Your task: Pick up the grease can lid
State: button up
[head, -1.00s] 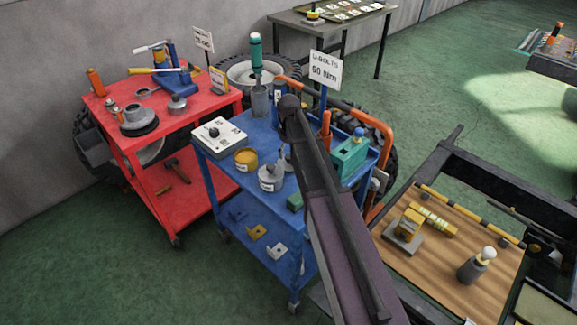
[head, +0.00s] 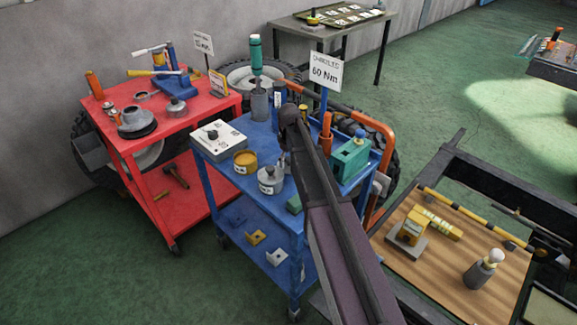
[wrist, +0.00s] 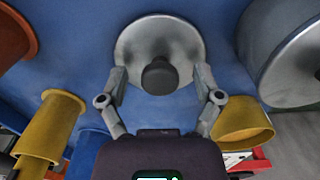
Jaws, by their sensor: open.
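A round silver lid with a dark knob (wrist: 158,45) lies on the blue surface in the wrist view. My gripper (wrist: 160,85) is open, with one finger on each side of the lid's near edge and the knob between and just beyond the fingertips. I cannot tell whether the fingers touch the lid. In the head view my gripper (head: 284,158) is low over the blue cart top, mostly behind my arm. The lid is hidden there. A grey can (head: 270,180) stands beside it, and shows at the right in the wrist view (wrist: 292,55).
A yellow tub (head: 245,162) and a white box (head: 217,138) stand on the blue cart (head: 205,170). A green box (head: 350,160) and an orange cylinder (head: 326,135) stand at the right. The red cart (head: 195,120) is at the left.

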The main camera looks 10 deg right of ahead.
aim_at(289, 158)
grip_shut()
jog(key=shift+r, duration=0.15)
dwell(0.4)
notch_tip(289, 158, up, 10)
jog(key=p, duration=1)
jog(key=shift+s+f, duration=0.1)
jog(key=shift+f, duration=0.1)
dwell(0.5)
